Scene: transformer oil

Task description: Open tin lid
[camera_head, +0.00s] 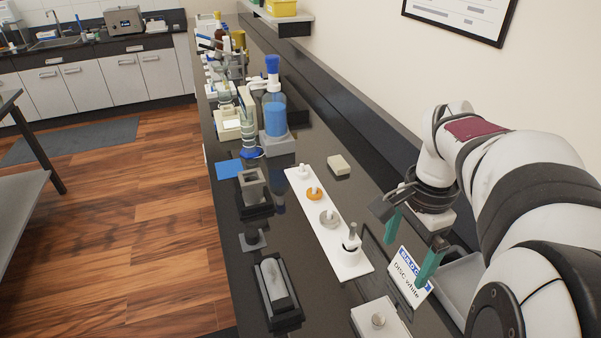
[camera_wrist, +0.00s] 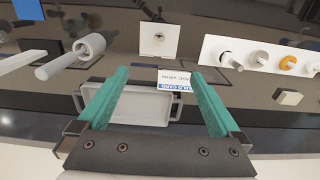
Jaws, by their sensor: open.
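A shallow grey rectangular tin or tray (camera_wrist: 128,104) with a raised rim shows between and below my fingers in the wrist view. In the head view, part of it (camera_head: 462,283) shows at the lower right, partly hidden by my arm.
A long white strip (camera_head: 300,180) with several small round pieces lies left of my gripper. A white plate with a knob (camera_head: 381,321) is at the front. A beige block (camera_head: 339,165) lies near the wall. Bottles and apparatus stand farther along the dark bench.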

